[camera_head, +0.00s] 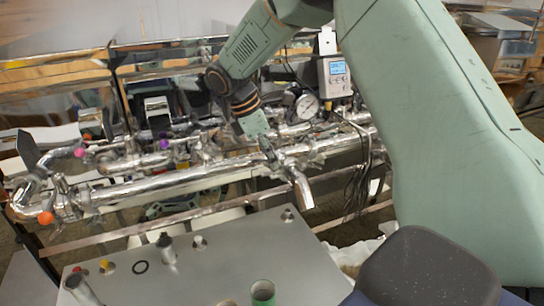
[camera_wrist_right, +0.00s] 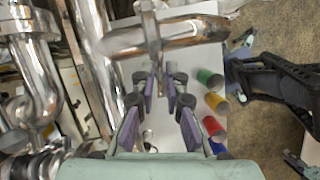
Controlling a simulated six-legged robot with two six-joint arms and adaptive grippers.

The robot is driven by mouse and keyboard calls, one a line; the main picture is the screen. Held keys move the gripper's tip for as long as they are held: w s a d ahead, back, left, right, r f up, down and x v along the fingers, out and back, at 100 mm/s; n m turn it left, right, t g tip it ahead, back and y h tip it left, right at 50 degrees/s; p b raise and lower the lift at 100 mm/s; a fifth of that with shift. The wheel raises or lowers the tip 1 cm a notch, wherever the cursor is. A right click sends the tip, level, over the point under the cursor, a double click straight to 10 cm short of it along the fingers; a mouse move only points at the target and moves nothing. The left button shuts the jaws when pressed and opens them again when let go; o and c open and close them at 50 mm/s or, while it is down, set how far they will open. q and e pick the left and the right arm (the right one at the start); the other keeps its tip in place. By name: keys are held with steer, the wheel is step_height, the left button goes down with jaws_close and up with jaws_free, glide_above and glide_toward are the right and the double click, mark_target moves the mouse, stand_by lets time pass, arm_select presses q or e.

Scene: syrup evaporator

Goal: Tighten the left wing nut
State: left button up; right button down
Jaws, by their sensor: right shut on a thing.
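My right gripper (camera_head: 266,148) reaches down from the top to the shiny pipework, just behind the downturned spout (camera_head: 298,186). In the right wrist view its fingers (camera_wrist_right: 157,80) are closed together at the lower end of a thin grey metal piece (camera_wrist_right: 151,30). That piece stands across a shiny horizontal tube (camera_wrist_right: 190,33). I cannot tell whether it is the left wing nut or a valve handle; its gripped end is mostly hidden between the fingertips. No other wing nut shows clearly. My left gripper is not in view.
A pressure gauge (camera_head: 307,106) and a grey box with a display (camera_head: 334,77) stand close behind the right gripper. A grey table (camera_head: 225,265) with small parts lies in front.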

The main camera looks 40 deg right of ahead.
steer(key=shift+w+d+m+g+y, duration=0.1)
steer(key=shift+m+g+y, duration=0.45)
steer(key=shift+m, duration=1.45)
steer(key=c, duration=1.4)
jaws_free()
steer(key=v, duration=1.2)
steer(key=shift+w, duration=0.15)
